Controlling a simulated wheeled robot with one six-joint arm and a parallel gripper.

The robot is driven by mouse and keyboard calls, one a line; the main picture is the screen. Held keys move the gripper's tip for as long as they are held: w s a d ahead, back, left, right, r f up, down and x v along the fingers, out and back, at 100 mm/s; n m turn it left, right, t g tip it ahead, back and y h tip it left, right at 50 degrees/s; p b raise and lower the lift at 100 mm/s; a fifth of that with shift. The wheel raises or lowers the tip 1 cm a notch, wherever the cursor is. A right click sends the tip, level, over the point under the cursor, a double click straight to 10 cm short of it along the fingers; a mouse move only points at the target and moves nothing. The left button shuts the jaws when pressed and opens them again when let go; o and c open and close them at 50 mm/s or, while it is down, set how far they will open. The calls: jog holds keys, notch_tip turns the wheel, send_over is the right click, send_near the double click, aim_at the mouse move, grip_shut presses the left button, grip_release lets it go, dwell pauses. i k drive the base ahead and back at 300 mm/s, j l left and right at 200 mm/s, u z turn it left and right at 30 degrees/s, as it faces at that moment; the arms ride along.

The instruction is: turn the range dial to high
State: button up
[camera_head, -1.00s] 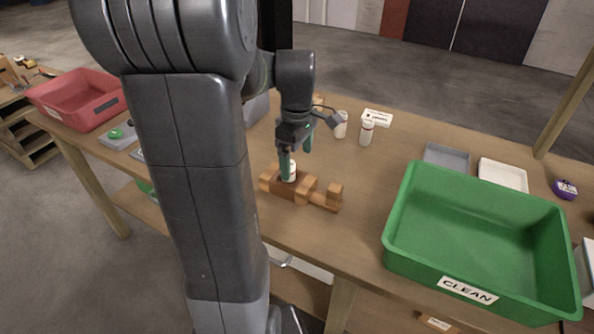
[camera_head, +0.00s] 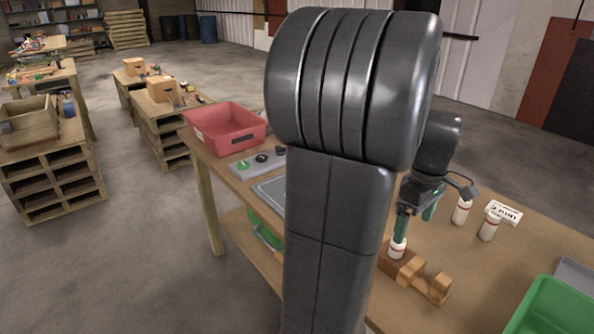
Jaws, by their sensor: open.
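A flat grey panel (camera_head: 240,172) lies on the table in front of the red bin. It has a green knob (camera_head: 243,165) and dark round dials (camera_head: 262,158) beside it. The dial markings are too small to read, so I cannot tell which is the range dial or its setting. My gripper (camera_head: 416,222) is open, with green fingers, over the right part of the table. One finger is at a white bottle (camera_head: 397,248) in a wooden block (camera_head: 405,270). My gripper is far to the right of the panel.
A red bin (camera_head: 222,130) stands at the table's left end. Two white bottles (camera_head: 462,211) (camera_head: 489,228) and a white label sign (camera_head: 503,213) stand at the right. A green bin (camera_head: 552,318) is at the lower right. My arm hides the table's middle.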

aim_at(280, 150)
jog(key=i+j, duration=0.75)
jog(key=j, duration=0.15)
jog(key=i+j, duration=0.8)
